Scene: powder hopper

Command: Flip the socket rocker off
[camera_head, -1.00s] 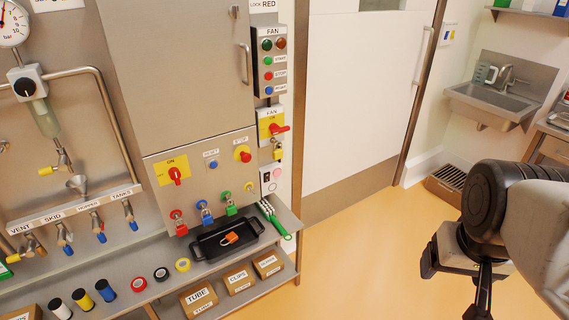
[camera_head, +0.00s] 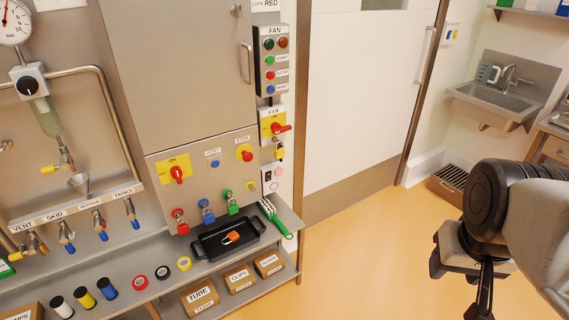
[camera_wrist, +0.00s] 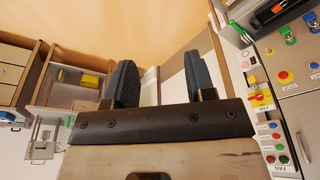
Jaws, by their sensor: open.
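The socket plate (camera_head: 267,177) is a small white wall plate with a dark rocker-like part, below the yellow fan switch in the head view. A pink round button (camera_head: 279,172) is beside it. The rocker's position is too small to tell. My gripper (camera_head: 461,276) is at the lower right of the head view, over the floor and far from the socket. In the wrist view its two dark fingers (camera_wrist: 160,82) are apart with nothing between them.
A steel cabinet has a yellow ON switch (camera_head: 177,173) and coloured padlocks. Open floor (camera_head: 365,250) lies between my gripper and the bench.

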